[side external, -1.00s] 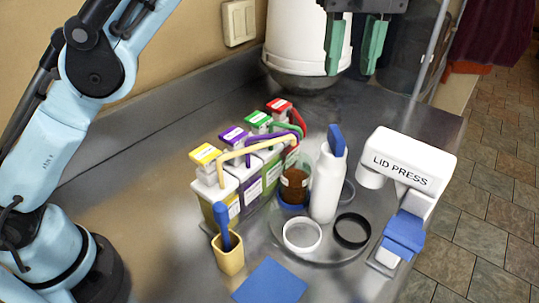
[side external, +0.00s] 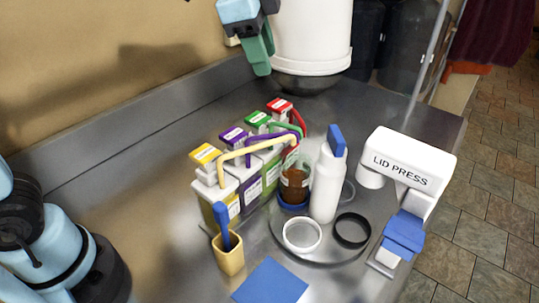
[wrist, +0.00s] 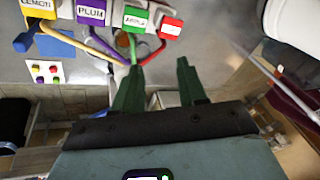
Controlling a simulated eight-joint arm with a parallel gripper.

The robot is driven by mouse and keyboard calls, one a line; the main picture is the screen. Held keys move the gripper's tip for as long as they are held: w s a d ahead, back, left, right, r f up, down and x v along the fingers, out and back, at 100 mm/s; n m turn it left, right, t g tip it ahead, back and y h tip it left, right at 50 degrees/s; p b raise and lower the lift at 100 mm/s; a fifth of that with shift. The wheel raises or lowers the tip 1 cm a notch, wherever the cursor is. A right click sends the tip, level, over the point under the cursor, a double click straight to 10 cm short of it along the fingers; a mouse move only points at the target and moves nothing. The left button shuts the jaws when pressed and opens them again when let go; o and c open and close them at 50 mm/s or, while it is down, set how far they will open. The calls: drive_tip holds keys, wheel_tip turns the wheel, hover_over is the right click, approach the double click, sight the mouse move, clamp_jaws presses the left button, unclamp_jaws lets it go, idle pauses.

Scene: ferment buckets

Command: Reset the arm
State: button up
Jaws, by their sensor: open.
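My gripper (side external: 261,58) is high at the back of the counter, in front of the white bucket (side external: 311,35) in the side view. Its green fingers point down and look edge-on there. In the wrist view my gripper (wrist: 158,72) has its two fingers apart with nothing between them. Beyond them are the dispenser tops with labels such as LEMON (wrist: 40,8) and PLUM (wrist: 91,12). My gripper touches none of the things on the counter.
Several dispensers with coloured spouts (side external: 240,165) stand mid-counter. Near them are a jar (side external: 294,186), a white bottle (side external: 327,185), a white ring (side external: 302,235), a black ring (side external: 352,230), the lid press (side external: 410,160), a yellow cup (side external: 228,257) and a blue mat (side external: 270,281). The back-left counter is clear.

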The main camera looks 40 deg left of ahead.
drive_tip(key=s+a+f+n+t, duration=0.1)
drive_tip(key=s+a+f+n, duration=0.4)
drive_tip(key=f+n, duration=0.1)
drive_tip(key=s+a+f+n+t+y, duration=0.1)
drive_tip(key=s+a+f+n+t, duration=0.1)
drive_tip(key=s+a+f+n, duration=0.3)
wheel_tip(320, 180, down, 4)
drive_tip(key=shift+s+n+t, duration=0.3)
drive_tip(key=shift+n, duration=0.3)
